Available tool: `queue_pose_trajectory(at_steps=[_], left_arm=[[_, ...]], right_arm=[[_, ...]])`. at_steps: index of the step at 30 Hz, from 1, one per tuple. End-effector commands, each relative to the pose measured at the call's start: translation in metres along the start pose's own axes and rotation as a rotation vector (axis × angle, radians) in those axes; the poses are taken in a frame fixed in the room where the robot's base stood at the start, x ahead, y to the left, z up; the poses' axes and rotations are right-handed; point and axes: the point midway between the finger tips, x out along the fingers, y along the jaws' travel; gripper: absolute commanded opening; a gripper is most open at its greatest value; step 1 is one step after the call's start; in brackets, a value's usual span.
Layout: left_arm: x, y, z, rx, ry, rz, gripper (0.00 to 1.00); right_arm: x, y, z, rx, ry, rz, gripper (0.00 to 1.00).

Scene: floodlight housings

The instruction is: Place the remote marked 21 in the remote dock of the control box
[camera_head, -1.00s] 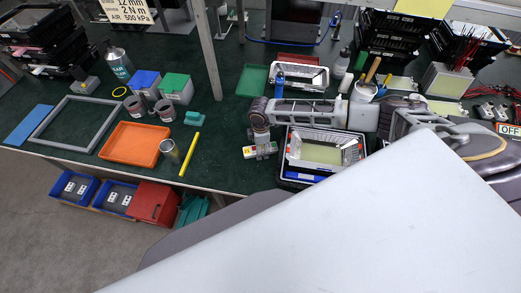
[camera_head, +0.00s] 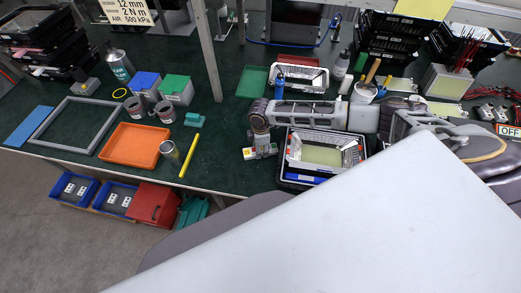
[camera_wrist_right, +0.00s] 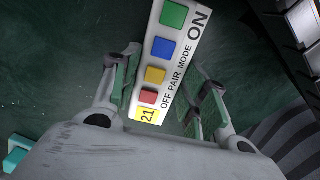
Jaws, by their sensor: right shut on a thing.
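The remote marked 21 (camera_wrist_right: 165,65) is white, with green, blue, yellow and red buttons and a yellow 21 label at its near end. My right gripper (camera_wrist_right: 163,97) is shut on it, with a finger on each side. In the head view the remote (camera_head: 263,152) hangs from my right gripper (camera_head: 260,143) over the green bench, just left of a floodlight housing. I cannot tell which object is the control box, and its dock cannot be made out. My left gripper is not in view.
A floodlight housing (camera_head: 325,150) sits in a dark tray right of my right gripper. An orange tray (camera_head: 134,145), a can (camera_head: 169,149) and a yellow bar (camera_head: 189,155) lie to the left. Bare green bench (camera_head: 222,150) shows between the bar and the remote.

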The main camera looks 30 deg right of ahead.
Motion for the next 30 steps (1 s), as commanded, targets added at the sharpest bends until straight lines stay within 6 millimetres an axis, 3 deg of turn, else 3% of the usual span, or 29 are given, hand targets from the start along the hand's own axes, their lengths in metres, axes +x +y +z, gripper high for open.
queue_pose_trajectory(at_steps=[8,14,30], left_arm=[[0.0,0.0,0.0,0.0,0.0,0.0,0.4],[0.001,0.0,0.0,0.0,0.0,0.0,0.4],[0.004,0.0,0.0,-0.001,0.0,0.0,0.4]], right_arm=[[-0.011,0.001,0.0,0.001,0.001,0.002,0.14],[-0.035,0.001,0.0,0.0,0.001,0.002,0.14],[-0.138,0.001,-0.001,0.0,0.002,0.003,0.14]])
